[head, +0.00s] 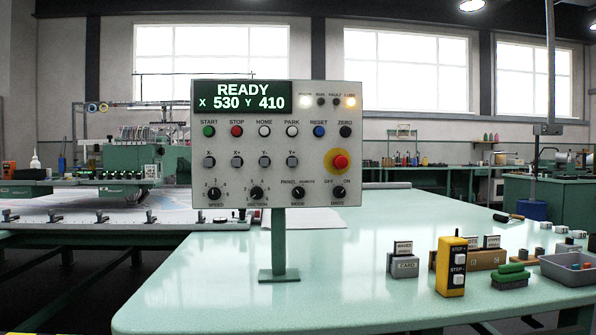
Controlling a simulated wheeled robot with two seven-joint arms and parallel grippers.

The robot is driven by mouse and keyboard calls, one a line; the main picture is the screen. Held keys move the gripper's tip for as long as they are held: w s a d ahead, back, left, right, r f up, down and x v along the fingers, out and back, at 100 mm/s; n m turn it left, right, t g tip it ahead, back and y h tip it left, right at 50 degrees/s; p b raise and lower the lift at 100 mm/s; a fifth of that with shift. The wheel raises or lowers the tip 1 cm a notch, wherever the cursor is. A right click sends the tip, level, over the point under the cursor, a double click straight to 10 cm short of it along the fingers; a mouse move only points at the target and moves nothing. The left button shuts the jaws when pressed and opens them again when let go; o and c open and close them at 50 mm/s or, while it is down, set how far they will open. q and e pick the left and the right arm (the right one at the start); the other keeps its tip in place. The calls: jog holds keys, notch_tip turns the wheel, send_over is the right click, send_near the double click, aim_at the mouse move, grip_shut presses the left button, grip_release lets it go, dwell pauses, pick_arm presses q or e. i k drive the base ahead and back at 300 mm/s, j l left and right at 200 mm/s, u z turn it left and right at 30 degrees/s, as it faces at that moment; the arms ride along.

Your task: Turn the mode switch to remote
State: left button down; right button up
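The mode switch (298,193) is a small black rotary knob in the bottom row of the grey control panel (240,182), with MODE printed below it. PANEL is printed at its upper left and what looks like REMOTE at its upper right. The knob's mark is too small to tell surely which label it points to. The panel stands upright on a green post and its display (242,96) reads READY, X 530, Y 410. Neither of my grippers shows in the head view.
The speed knob (214,193), another knob (256,193) and the drive knob (339,193) share the row. A red emergency button (340,162) sits above the drive knob. A yellow pendant (451,267) and several small items stand right on the pale green table (330,285), which is clear in front.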

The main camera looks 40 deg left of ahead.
aim_at(298, 192)
jog(key=u, duration=1.6)
jog(key=k+z, duration=0.2)
jog(key=i+l, duration=0.05)
jog(key=i, duration=0.05)
